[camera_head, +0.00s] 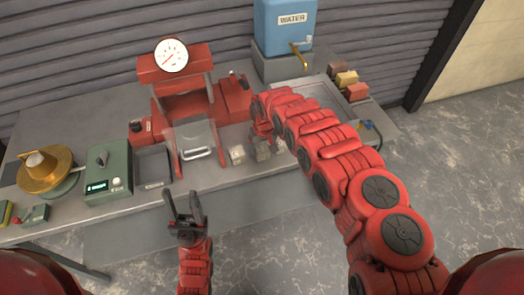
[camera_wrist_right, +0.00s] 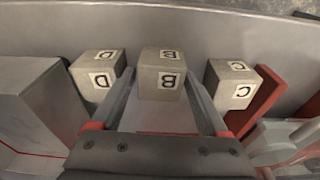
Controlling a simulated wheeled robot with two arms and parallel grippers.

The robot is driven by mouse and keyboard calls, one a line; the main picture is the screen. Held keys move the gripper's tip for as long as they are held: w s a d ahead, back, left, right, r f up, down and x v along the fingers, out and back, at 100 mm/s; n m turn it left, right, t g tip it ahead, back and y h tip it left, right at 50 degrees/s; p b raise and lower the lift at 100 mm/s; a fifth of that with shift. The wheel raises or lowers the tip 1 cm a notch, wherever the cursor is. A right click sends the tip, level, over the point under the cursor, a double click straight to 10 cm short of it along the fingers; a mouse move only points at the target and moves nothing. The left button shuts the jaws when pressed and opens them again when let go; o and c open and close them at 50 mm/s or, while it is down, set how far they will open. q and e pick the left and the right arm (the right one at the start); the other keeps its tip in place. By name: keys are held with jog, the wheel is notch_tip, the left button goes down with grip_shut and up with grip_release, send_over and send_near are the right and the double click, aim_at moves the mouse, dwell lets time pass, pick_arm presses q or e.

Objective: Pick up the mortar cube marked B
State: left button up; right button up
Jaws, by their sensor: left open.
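Three grey cubes stand in a row in the right wrist view. The cube marked B (camera_wrist_right: 161,83) is in the middle, between the fingers of my right gripper (camera_wrist_right: 160,78). The fingers run along both its sides; I cannot tell whether they touch it. The cube marked D (camera_wrist_right: 99,79) is outside the left finger and the cube marked C (camera_wrist_right: 238,91) outside the right one. In the head view my right gripper (camera_head: 262,140) is low over the bench among the small cubes and partly hides them. My left gripper (camera_head: 185,208) is open and empty, in front of the bench edge.
A red press with a dial (camera_head: 183,95) stands left of the cubes on the grey bench (camera_head: 150,205). A blue water tank (camera_head: 284,30) is behind. A green device (camera_head: 108,172) and a brass-coloured dish (camera_head: 45,172) are at left. Coloured blocks (camera_head: 347,79) lie at back right.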

grip_shut()
jog(key=shift+r, duration=0.1)
dwell(0.3)
